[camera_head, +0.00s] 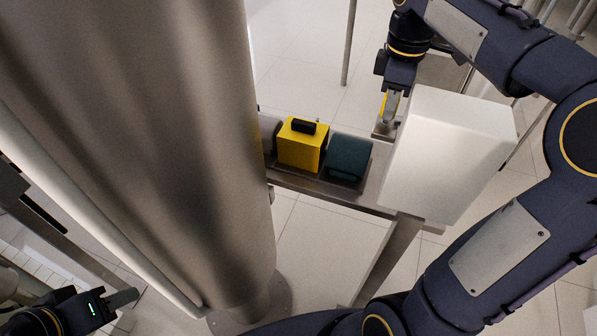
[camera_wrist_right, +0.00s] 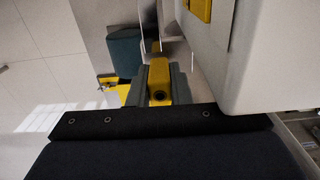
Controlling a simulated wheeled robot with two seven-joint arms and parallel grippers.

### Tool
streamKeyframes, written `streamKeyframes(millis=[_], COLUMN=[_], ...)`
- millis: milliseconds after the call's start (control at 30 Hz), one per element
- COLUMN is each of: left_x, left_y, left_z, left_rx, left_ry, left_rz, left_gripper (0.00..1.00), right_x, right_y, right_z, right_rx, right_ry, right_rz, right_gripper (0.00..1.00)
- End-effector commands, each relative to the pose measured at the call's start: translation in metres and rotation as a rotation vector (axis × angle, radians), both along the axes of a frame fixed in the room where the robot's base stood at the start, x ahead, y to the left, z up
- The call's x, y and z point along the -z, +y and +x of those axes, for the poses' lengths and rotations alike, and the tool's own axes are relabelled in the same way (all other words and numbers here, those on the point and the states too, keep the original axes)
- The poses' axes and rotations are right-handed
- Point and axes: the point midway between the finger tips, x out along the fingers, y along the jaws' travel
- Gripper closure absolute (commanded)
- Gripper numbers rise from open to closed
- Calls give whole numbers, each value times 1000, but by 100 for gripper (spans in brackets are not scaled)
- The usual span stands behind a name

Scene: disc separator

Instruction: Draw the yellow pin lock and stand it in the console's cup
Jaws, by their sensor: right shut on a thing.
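The yellow pin lock (camera_head: 383,104) is held in my right gripper (camera_head: 389,108), above or at a small grey metal cup (camera_head: 383,129) on the bench beside the white housing. In the right wrist view the pin lock (camera_wrist_right: 157,88) sits between the two grey fingers, its holed end facing the camera. I cannot tell whether its lower end is inside the cup. My left gripper (camera_head: 122,298) is at the lower left, far from these things; whether it is open or shut is unclear.
A large steel column (camera_head: 150,130) fills the left. A yellow box with a black handle (camera_head: 300,150) and a dark teal block (camera_head: 348,156) sit on the steel bench. The white housing (camera_head: 440,150) stands close to my right gripper.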

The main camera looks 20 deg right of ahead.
Motion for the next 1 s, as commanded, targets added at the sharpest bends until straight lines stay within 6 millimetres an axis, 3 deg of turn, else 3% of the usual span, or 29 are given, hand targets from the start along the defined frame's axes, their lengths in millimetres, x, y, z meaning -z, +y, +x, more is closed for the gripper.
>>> streamKeyframes(millis=[133, 433, 1000], left_x=[-10, -10, -13], left_y=[0, 0, 0], left_z=[0, 0, 0], left_rx=[0, 0, 0], left_ry=[0, 0, 0], left_rz=[0, 0, 0], left_gripper=[64, 64, 64], right_x=[-10, -18, -65], right_y=[0, 0, 0], right_z=[0, 0, 0], right_rx=[-1, -1, -1], right_ry=[1, 0, -1], right_rz=[1, 0, 1], right_gripper=[100, 100, 100])
